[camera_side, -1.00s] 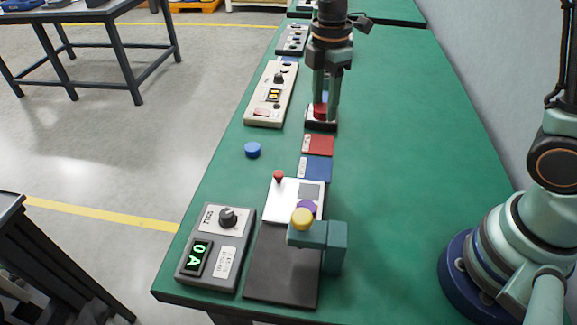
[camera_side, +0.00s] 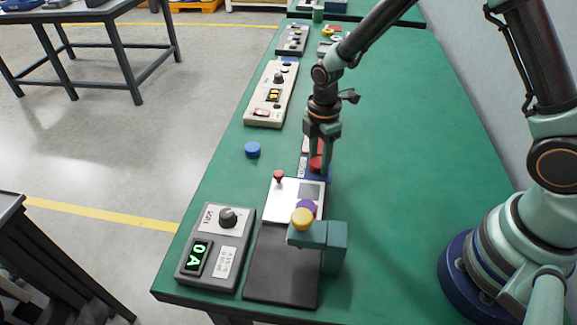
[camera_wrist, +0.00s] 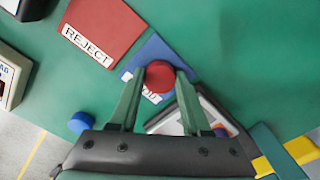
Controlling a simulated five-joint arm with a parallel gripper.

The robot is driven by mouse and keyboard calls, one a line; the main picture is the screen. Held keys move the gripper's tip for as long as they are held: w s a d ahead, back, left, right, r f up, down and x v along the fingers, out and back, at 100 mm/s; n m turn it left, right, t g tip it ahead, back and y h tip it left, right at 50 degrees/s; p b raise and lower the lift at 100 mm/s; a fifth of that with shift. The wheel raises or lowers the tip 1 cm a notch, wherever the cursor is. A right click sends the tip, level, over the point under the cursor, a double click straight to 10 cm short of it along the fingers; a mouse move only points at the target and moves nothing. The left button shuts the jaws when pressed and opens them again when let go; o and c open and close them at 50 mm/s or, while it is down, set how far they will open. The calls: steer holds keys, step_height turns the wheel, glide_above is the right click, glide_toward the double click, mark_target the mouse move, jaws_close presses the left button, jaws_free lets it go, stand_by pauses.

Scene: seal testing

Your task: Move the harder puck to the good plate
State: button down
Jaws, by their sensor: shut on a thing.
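My gripper (camera_side: 318,158) is shut on a red puck (camera_side: 316,164), which also shows between the fingertips in the wrist view (camera_wrist: 160,77). The puck is over the blue plate (camera_wrist: 151,48), whose label is mostly covered by puck and finger. Whether the puck touches the plate I cannot tell. In the side view the blue plate (camera_side: 328,174) is partly hidden by my gripper. A blue puck (camera_side: 252,149) lies alone on the green table, left of the plates; the wrist view also shows it (camera_wrist: 80,122).
The red REJECT plate (camera_wrist: 101,30) adjoins the blue one. Nearer the camera stands a tester with a yellow knob (camera_side: 302,217), a purple disc (camera_side: 307,206) and a red-topped peg (camera_side: 278,175). A grey meter box (camera_side: 215,246) and beige panel (camera_side: 270,93) line the left edge.

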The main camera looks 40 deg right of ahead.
steer(key=shift+f, duration=0.15)
steer(key=shift+c, duration=1.8)
jaws_free()
step_height(320, 180, up, 12)
step_height(320, 180, up, 9)
steer(key=m+t, duration=0.3)
steer(key=m, duration=0.5)
glide_above(318, 161)
steer(key=s+d, duration=0.4)
steer(key=s, duration=0.2)
steer(key=s+d+r+m+t, duration=0.2)
steer(key=s+r+m, duration=0.1)
steer(key=s+m, duration=0.3)
steer(key=shift+d+r+m+t, duration=0.15)
steer(key=shift+d+m+t, duration=0.2)
steer(key=shift+m, duration=1.05)
